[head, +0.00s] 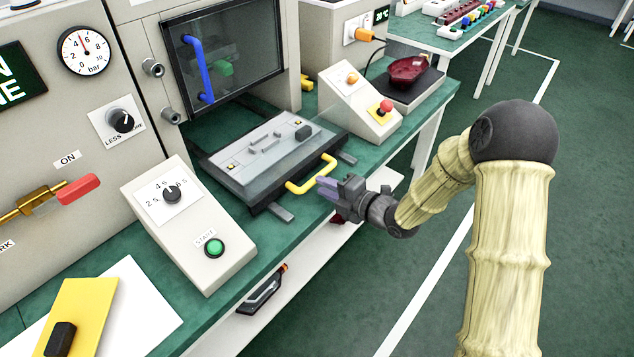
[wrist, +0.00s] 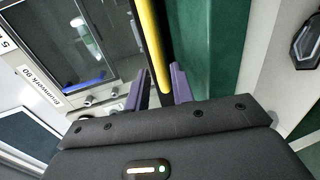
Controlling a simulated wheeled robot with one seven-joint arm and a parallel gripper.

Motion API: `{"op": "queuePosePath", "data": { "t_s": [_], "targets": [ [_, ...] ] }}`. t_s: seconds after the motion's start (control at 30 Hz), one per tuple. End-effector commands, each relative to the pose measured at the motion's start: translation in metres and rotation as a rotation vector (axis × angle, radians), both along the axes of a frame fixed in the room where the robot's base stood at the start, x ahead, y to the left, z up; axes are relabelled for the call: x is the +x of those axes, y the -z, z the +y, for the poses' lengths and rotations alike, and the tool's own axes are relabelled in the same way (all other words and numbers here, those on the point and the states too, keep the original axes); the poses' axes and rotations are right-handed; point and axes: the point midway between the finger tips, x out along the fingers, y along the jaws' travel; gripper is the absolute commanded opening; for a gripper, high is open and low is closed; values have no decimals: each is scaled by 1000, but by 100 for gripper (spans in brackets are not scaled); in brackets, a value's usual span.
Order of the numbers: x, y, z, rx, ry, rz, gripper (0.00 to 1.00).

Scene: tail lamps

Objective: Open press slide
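The press slide (head: 262,158) is a grey flat tray on dark rails in front of the press, beneath its window. Its yellow handle (head: 312,178) sticks out from the front edge. In the wrist view the yellow handle (wrist: 154,45) runs down to between the two spread fingers (wrist: 160,88). The gripper is open; I cannot tell whether either finger touches the bar.
The press window (head: 222,60) has a blue handle (head: 195,68). Left of the slide stands a control box with a green button (head: 214,248); right of it stands a box with a red button (head: 386,106). The green floor right of the bench is clear.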

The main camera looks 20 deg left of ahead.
Motion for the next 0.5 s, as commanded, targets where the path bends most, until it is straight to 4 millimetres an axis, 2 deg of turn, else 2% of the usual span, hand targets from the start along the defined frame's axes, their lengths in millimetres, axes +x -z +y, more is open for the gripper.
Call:
{"op": "queuePosePath", "data": {
  "t_s": [0.03,0.2,0.5],
  "targets": [
    [3,2,9,1,-2,1,24],
    [10,6,26,1,-1,0,24],
    [12,7,30,0,1,0,24]
  ]
}}
